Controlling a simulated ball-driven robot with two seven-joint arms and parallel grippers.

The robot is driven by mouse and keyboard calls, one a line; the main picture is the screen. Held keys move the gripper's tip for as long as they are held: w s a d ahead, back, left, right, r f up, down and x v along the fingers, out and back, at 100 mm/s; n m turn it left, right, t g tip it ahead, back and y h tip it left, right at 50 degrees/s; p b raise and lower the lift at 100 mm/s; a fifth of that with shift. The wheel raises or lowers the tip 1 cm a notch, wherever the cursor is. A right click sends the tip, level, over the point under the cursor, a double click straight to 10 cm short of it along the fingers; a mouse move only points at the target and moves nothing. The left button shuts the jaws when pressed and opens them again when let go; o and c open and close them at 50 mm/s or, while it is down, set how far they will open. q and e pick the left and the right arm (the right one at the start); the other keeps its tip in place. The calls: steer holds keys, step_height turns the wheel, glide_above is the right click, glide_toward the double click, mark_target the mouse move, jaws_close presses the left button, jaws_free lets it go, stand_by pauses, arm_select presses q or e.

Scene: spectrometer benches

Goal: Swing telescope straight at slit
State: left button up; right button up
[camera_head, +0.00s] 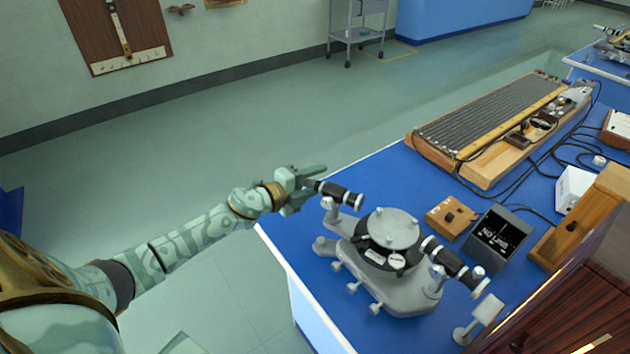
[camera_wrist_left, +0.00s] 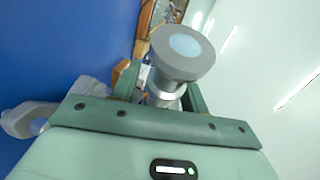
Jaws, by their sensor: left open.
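The grey spectrometer (camera_head: 390,275) stands on the blue bench top, with a round table (camera_head: 394,228) at its centre. One black and silver tube (camera_head: 340,194), which looks like the telescope, points to the upper left. Another tube (camera_head: 455,263), likely the collimator, is on the lower right; I cannot make out the slit. My left gripper (camera_head: 308,184) is open at the outer end of the upper-left tube. In the left wrist view the tube's round grey end (camera_wrist_left: 183,52) shows between the open fingers; contact is unclear. My right gripper is not in view.
A small wooden block (camera_head: 450,217) and a black box (camera_head: 497,238) stand right of the spectrometer. A long ribbed wooden apparatus (camera_head: 500,125) and cables lie behind. A dark wooden cabinet (camera_head: 570,300) fills the lower right. The floor left of the bench is clear.

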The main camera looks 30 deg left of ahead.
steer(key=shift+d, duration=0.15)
